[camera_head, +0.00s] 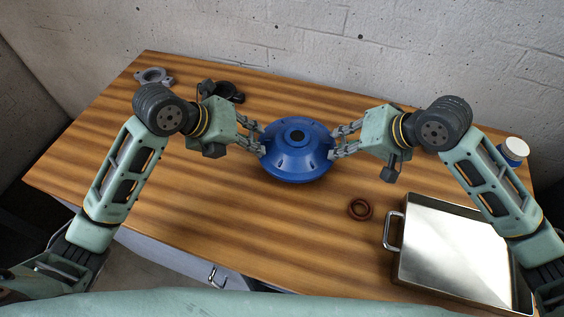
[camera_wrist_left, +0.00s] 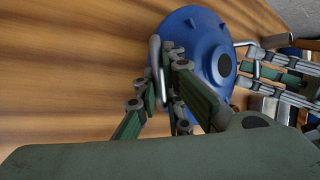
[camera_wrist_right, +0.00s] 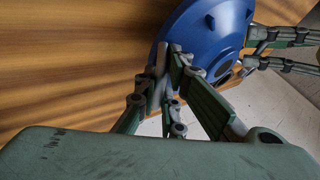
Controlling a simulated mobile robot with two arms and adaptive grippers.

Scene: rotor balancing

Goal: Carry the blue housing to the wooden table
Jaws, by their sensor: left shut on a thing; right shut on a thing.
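The blue housing (camera_head: 298,160) is a round, domed piece with a dark hole at its top centre. It is over the middle of the striped wooden table (camera_head: 215,215); I cannot tell whether it touches the top. My left gripper (camera_head: 262,142) is shut on its left side and my right gripper (camera_head: 334,143) is shut on its right side. The left wrist view shows the housing (camera_wrist_left: 200,30) with a metal handle between the left fingers (camera_wrist_left: 165,75). The right wrist view shows the housing (camera_wrist_right: 205,35) at the right fingers (camera_wrist_right: 168,75).
A grey flanged part (camera_head: 153,76) and a black part (camera_head: 229,92) lie at the back left. A white-and-blue container (camera_head: 513,151) stands at the right. The front left is clear.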

